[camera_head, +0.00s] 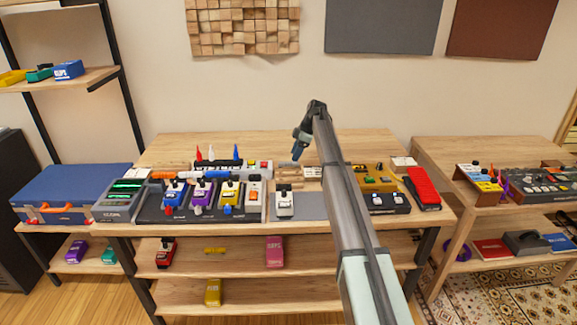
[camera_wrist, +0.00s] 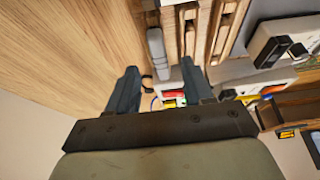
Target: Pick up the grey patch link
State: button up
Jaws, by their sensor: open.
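A grey elongated piece, which looks like the grey patch link (camera_wrist: 157,50), lies beside a slotted wooden rack (camera_wrist: 190,32) in the wrist view. My gripper (camera_wrist: 160,70) is open, and its two dark fingers point toward the near end of the grey piece, one to each side. I cannot tell how far above it the fingertips are. In the head view my gripper (camera_head: 298,152) hangs over the back middle of the wooden table (camera_head: 240,144). The grey link is too small to make out for certain there.
A pedalboard (camera_head: 150,208) with several coloured pedals stands left of the gripper. A white pedal (camera_head: 285,204) is in front. The table's back strip is mostly clear.

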aim_at(292, 162)
jog(key=x, duration=0.4)
jog(key=shift+f, duration=0.1)
jog(key=shift+c, duration=0.2)
grip_shut()
dwell(0.3)
